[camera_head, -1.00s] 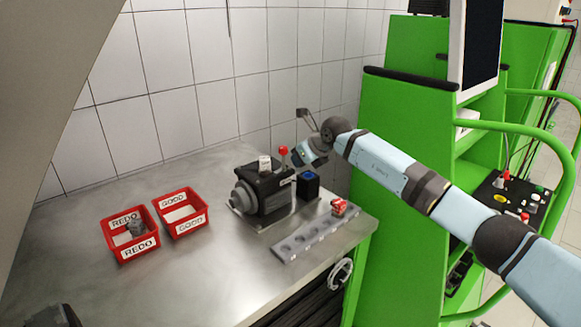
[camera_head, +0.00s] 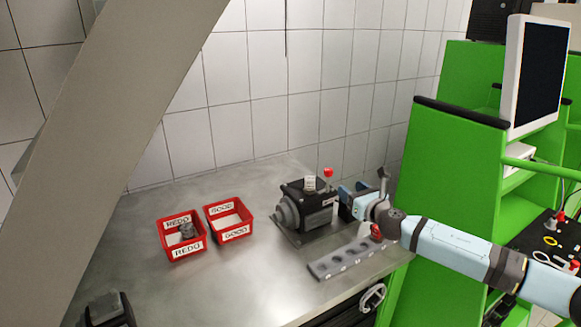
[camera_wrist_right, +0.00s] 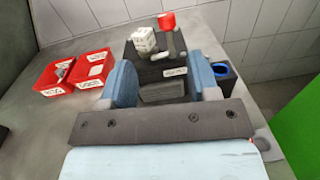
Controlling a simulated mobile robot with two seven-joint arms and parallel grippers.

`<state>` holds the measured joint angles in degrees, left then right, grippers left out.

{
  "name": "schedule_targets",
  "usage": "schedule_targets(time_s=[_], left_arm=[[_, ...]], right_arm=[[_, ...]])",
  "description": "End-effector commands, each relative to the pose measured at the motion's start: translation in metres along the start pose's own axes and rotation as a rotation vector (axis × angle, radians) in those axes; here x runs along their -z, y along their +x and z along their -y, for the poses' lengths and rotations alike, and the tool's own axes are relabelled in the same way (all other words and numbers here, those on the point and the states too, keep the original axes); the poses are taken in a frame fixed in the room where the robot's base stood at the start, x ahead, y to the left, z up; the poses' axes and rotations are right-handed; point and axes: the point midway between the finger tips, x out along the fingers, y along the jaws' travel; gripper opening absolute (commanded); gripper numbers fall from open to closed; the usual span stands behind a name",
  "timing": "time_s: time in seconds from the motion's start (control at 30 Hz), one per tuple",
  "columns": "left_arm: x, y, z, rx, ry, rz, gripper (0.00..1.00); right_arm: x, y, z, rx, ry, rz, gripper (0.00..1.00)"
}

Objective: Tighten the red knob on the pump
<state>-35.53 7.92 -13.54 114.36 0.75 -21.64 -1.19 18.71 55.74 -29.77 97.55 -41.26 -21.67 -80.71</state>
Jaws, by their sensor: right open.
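The pump (camera_head: 305,212) is a dark block with a round grey flange on the bench. Its red knob (camera_head: 328,172) stands on top on a short stem. In the right wrist view the red knob (camera_wrist_right: 167,21) shows at the top, beyond the fingers. My right gripper (camera_head: 348,198) is at the pump's right side, lower than the knob and apart from it. In the right wrist view my right gripper (camera_wrist_right: 163,83) is open, with its two blue fingers apart and the pump's front between and behind them.
Red REDO (camera_head: 187,249) and GOOD (camera_head: 236,233) bins stand left of the pump. A grey strip with holes (camera_head: 336,264) lies in front, with a small red part (camera_head: 376,232) at its end. A blue-topped dark box (camera_wrist_right: 225,70) is beside the gripper. Green shelving (camera_head: 450,150) stands right.

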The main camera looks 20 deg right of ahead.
Motion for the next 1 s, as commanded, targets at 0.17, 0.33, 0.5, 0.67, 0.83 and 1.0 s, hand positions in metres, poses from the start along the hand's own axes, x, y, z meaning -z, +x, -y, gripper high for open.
schedule_targets(time_s=[0.17,0.33,0.5,0.67,0.83,1.0], left_arm=[[0.003,0.0,0.001,0.001,0.001,-0.001,0.43],[0.009,-0.001,0.002,0.002,0.003,-0.004,0.43],[0.013,-0.004,0.002,0.003,0.003,-0.004,0.43],[0.015,-0.005,0.002,0.003,0.003,-0.005,0.43],[0.015,-0.006,0.002,0.003,0.003,-0.005,0.43],[0.015,-0.006,0.002,0.003,0.003,-0.005,0.43]], right_arm=[[0.001,-0.002,0.013,0.051,-0.013,-0.017,0.55],[-0.001,0.024,0.013,0.05,-0.011,-0.015,0.55],[0.001,0.061,0.014,0.049,-0.009,-0.015,0.55],[0.002,0.094,0.015,0.048,-0.01,-0.015,0.55],[0.003,0.118,0.017,0.048,-0.011,-0.016,0.55],[0.004,0.129,0.018,0.046,-0.012,-0.017,0.55]])
